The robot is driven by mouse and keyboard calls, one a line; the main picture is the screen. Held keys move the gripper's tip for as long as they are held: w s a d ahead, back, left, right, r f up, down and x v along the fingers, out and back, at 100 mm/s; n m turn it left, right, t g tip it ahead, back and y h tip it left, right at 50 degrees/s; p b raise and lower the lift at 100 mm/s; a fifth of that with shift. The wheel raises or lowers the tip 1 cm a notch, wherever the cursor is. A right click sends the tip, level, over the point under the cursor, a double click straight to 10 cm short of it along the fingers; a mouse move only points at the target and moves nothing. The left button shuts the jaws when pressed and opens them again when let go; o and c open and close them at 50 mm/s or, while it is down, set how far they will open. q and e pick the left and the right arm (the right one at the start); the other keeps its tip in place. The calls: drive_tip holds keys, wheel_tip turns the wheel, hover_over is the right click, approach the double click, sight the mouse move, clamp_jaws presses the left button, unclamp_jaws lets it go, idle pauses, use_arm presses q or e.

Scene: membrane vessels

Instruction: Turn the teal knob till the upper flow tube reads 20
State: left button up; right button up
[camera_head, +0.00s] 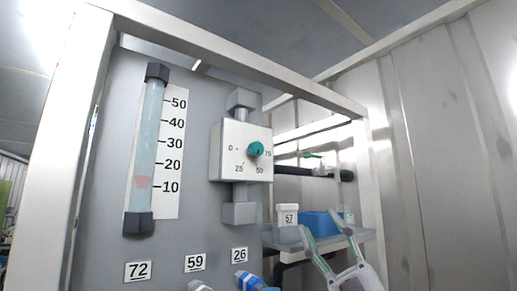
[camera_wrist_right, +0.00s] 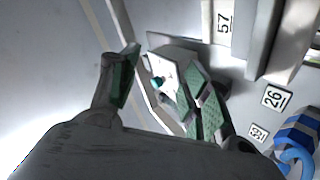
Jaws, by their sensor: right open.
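The teal knob (camera_head: 256,149) sits on a white dial box (camera_head: 229,164) marked 0, 25, 50 and 75; I cannot tell its exact setting. The flow tube (camera_head: 149,130) stands upright to its left, with a scale from 10 to 50. A pinkish float (camera_head: 143,183) inside sits just above the 10 mark. My right gripper (camera_head: 319,233) is open and empty, below and right of the knob, apart from it. In the right wrist view, the small teal knob (camera_wrist_right: 157,82) shows between the spread fingers of the gripper (camera_wrist_right: 168,72). My left gripper is out of view.
A white frame post (camera_head: 370,190) stands right of the panel. Behind my right gripper is a shelf with a white jar labelled 57 (camera_head: 287,215) and a blue bin (camera_head: 321,223). Blue fittings (camera_head: 248,281) lie below.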

drive_tip(key=s+a+r+n+g+y, duration=0.1)
drive_tip(key=s+a+r+n+g, duration=0.4)
drive_tip(key=n+g, duration=0.5)
drive_tip(key=s+a+r+n+g+y, duration=0.1)
drive_tip(key=s+a+r+n+g, duration=0.2)
drive_tip(key=s+a+n+g, duration=0.6)
drive_tip(key=m+t+h, duration=0.4)
drive_tip(key=t+h, duration=0.8)
drive_tip(key=t, duration=0.1)
approach(259, 148)
drive_tip(key=v, duration=0.3)
drive_tip(key=shift+s+d+r, duration=0.15)
drive_tip(key=shift+r, duration=0.1)
drive_tip(key=shift+p+x, duration=2.25)
drive_tip(key=shift+x, duration=4.65)
drive_tip(key=shift+f, duration=0.25)
clamp_jaws()
